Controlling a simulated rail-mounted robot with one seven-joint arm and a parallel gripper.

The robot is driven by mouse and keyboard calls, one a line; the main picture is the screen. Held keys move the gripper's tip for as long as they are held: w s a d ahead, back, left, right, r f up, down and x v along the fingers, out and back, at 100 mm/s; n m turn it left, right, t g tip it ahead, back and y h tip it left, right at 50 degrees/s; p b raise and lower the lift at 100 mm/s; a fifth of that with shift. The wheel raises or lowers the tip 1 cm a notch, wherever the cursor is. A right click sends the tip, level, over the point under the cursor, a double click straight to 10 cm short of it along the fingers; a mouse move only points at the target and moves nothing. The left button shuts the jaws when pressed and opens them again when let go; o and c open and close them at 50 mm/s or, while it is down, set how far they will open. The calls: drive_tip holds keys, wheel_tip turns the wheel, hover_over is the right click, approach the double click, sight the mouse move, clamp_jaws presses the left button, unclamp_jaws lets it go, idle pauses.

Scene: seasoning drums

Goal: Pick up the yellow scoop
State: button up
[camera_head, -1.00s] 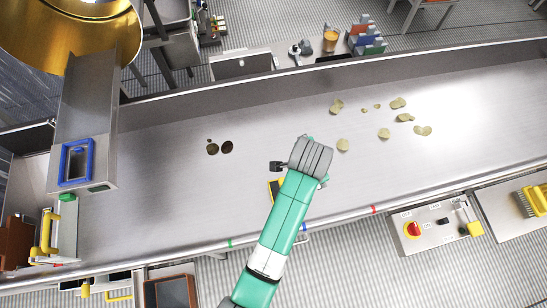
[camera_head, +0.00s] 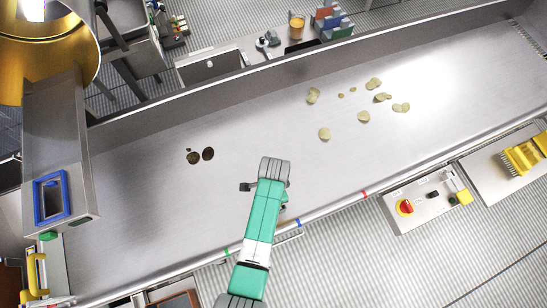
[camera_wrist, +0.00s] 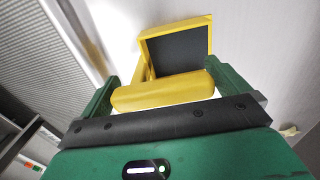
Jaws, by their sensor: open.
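The yellow scoop (camera_wrist: 160,94) shows in the wrist view. Its thick handle lies across the space between my gripper's two green fingers. Its square, dark-lined pan (camera_wrist: 178,46) points away from the gripper. My gripper (camera_wrist: 168,82) is open, with one finger near each end of the handle. I cannot tell whether either finger touches it. In the head view my arm's wrist hangs over the front-middle of the metal conveyor (camera_head: 140,200) and hides the scoop and the fingers.
Pale chips (camera_head: 364,117) lie scattered on the conveyor to the right of my arm. A control box with a red knob (camera_head: 404,207) stands beyond the conveyor's front rim. A blue-framed metal chute (camera_head: 52,197) stands at the left.

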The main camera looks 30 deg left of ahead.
drive_tip(key=shift+f, duration=0.25)
drive_tip(key=c, duration=0.7)
